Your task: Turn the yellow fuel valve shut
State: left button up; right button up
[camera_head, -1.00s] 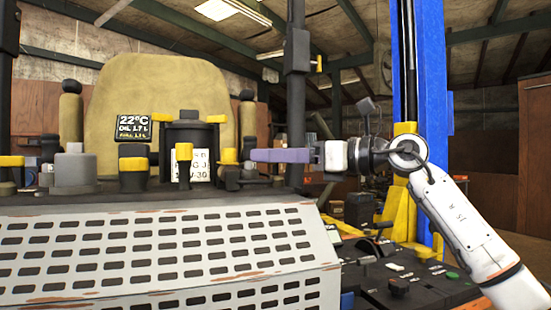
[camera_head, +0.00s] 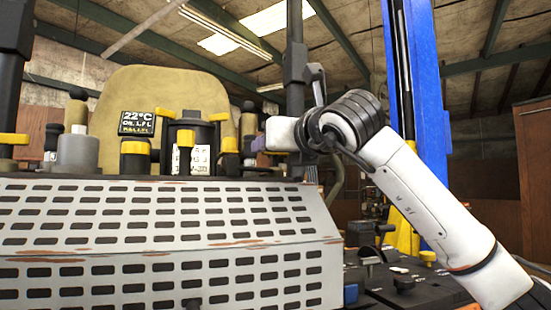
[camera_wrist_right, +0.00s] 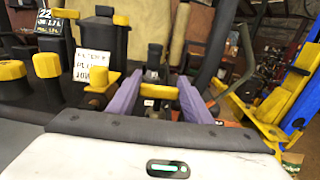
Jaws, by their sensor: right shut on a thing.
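In the right wrist view, a small yellow handle (camera_wrist_right: 159,92) on a dark body with a pale label lies between the two purple fingers of my right gripper (camera_wrist_right: 158,98). The gripper is shut on this yellow valve handle. In the head view, my right gripper (camera_head: 259,143) reaches the right end of the row of yellow-topped fittings, and only a little of its purple fingers shows. The held handle is mostly hidden there by the gripper and wrist. My left gripper is in neither current view.
A pale slotted cover (camera_head: 150,225) spans the front below the fittings. Other yellow-capped fittings (camera_head: 135,148) and a small display (camera_head: 138,122) stand to the left. A dark post (camera_head: 295,80) rises just behind my right gripper. A blue lift column (camera_head: 428,110) stands to the right.

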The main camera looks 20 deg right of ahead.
jog(key=shift+f+h, duration=0.1)
jog(key=shift+h, duration=0.2)
jog(key=shift+m, duration=0.3)
jog(key=o, duration=1.1)
jog(key=shift+c, duration=0.2)
jog(key=shift+s, duration=0.1)
jog(key=s+b, duration=0.2)
jog(key=s, duration=0.7)
jog(key=shift+s+d, duration=0.1)
jog(key=shift+s, duration=0.5)
